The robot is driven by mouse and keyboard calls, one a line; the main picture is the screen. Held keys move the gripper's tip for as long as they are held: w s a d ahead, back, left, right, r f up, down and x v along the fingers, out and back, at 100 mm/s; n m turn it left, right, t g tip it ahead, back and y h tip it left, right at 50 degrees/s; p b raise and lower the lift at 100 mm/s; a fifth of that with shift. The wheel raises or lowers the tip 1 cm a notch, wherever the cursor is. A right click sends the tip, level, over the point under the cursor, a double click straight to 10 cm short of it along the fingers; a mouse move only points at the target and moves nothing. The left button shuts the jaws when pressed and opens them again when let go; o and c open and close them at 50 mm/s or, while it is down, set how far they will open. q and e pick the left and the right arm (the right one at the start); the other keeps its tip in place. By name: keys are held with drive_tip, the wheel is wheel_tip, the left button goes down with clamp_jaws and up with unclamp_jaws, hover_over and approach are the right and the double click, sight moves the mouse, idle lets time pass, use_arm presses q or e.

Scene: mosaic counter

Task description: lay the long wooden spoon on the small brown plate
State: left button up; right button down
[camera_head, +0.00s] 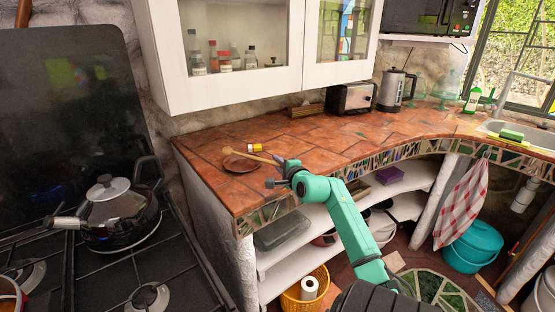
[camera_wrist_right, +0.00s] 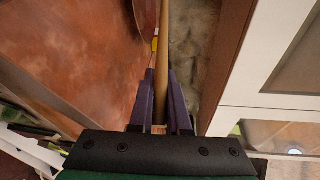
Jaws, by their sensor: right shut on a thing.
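The long wooden spoon (camera_head: 252,156) reaches left from my right gripper (camera_head: 282,162), with its bowl end over the far left part of the small brown plate (camera_head: 238,166). I cannot tell whether the spoon touches the plate. The plate lies on the tiled counter near its left end. In the right wrist view, the purple fingers of my right gripper (camera_wrist_right: 162,85) are shut on the spoon's handle (camera_wrist_right: 162,50), which runs away from the camera. Part of the plate (camera_wrist_right: 146,15) shows at the top there. My left gripper is not in view.
A small yellow-labelled jar (camera_head: 254,148) lies just behind the spoon. A toaster (camera_head: 352,98) and a kettle (camera_head: 395,90) stand at the back wall. A stove with a pot (camera_head: 115,208) is at left. The counter (camera_head: 330,142) right of the plate is clear.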

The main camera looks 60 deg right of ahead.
drive_tip(key=shift+f+b, duration=0.3)
drive_tip(key=shift+f, duration=0.1)
drive_tip(key=c, duration=0.8)
unclamp_jaws()
drive_tip(key=shift+s+a, duration=0.1)
drive_tip(key=b+v, duration=0.1)
drive_tip(key=v, duration=1.3)
drive_tip(key=shift+b, duration=0.35)
drive_tip(key=shift+a, duration=0.15)
drive_tip(key=shift+s, duration=0.1)
